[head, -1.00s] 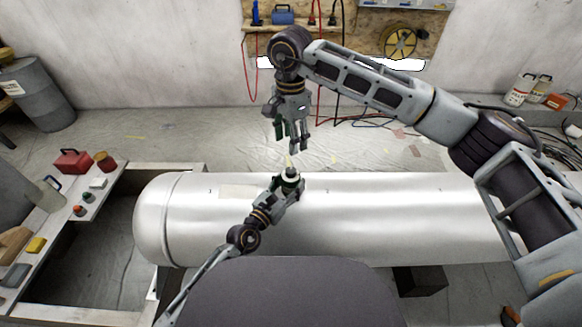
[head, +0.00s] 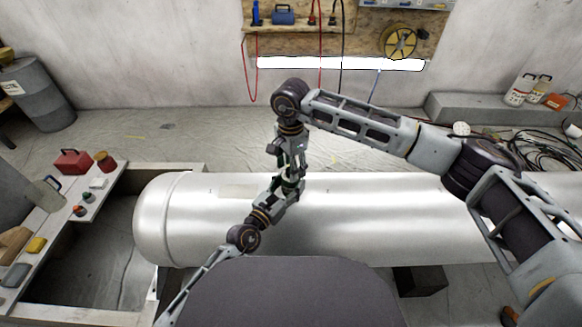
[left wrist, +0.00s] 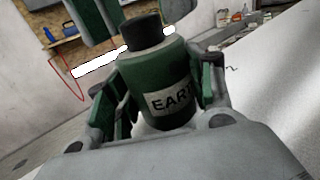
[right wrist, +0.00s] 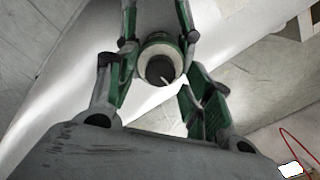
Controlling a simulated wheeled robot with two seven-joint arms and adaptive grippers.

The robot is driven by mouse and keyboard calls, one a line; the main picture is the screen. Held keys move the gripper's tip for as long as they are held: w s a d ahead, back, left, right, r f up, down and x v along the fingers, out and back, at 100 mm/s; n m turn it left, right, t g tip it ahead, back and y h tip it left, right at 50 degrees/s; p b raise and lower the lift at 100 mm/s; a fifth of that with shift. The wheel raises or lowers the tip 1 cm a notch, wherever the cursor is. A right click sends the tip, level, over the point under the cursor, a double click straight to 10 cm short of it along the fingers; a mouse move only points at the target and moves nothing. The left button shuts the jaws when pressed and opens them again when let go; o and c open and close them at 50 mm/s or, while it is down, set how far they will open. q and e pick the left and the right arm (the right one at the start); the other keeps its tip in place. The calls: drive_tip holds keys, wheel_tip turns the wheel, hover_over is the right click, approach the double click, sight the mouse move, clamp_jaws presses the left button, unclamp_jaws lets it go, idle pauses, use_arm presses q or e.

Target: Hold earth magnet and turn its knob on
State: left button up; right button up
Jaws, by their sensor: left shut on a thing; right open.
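The earth magnet (left wrist: 160,85) is a green cylinder labelled "EAR…" with a black knob (left wrist: 147,33) on top, seen in the left wrist view. My left gripper (head: 289,188) is shut on its body, upright on the large silver cylinder (head: 400,215). My right gripper (head: 291,170) is open, pointing down just above the magnet. In the right wrist view (right wrist: 158,20) its fingers lie on either side of the magnet's top, and the black knob with a light mark (right wrist: 160,70) shows between them. Contact with the knob cannot be told.
A side bench (head: 88,195) at the left holds a red box (head: 72,161) and several small items. A grey drum (head: 38,95) stands at the back left. Cables (head: 535,150) lie on the floor at the right.

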drive_tip(key=shift+f, duration=0.4)
drive_tip(key=c, duration=1.1)
drive_tip(key=shift+o, duration=0.2)
